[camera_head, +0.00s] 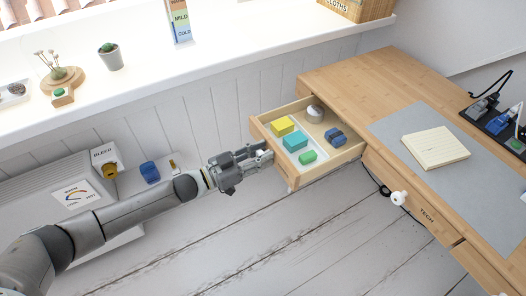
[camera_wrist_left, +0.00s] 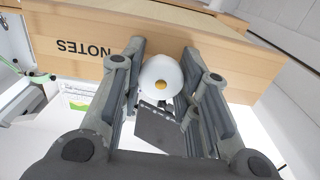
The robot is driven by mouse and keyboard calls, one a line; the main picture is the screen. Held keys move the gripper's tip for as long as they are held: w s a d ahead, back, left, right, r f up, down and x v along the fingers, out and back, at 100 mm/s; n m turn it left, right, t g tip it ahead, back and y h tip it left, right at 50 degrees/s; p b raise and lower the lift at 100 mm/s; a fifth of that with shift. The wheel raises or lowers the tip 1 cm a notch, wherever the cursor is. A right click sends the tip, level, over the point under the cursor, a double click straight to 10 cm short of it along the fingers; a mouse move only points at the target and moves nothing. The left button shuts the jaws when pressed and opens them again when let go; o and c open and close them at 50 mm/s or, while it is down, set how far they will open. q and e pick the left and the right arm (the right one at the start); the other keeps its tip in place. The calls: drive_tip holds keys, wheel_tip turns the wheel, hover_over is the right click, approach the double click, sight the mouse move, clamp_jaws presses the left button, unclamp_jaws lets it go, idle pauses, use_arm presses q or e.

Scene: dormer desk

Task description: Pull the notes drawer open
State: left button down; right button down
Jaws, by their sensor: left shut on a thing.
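The notes drawer (camera_head: 290,178) is pulled out from the left end of the wooden desk in the head view, its inside showing. My left gripper (camera_head: 266,156) is at the drawer front in the head view. In the left wrist view the fingers of my left gripper (camera_wrist_left: 163,90) are on both sides of the knob, shut on it. The knob is hidden behind the gripper in the head view. My right gripper is not in view.
The drawer holds a yellow block (camera_head: 283,126), a teal block (camera_head: 295,141), a green piece (camera_head: 308,157) and a blue item (camera_head: 335,136). The TECH drawer (camera_head: 425,213), with a white knob, is closed beside it. A heater (camera_head: 62,190) stands left, below the windowsill.

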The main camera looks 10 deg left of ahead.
use_arm(q)
drive_tip(key=shift+a, duration=0.1)
drive_tip(key=c, duration=1.1)
unclamp_jaws()
drive_tip(key=v, duration=1.2)
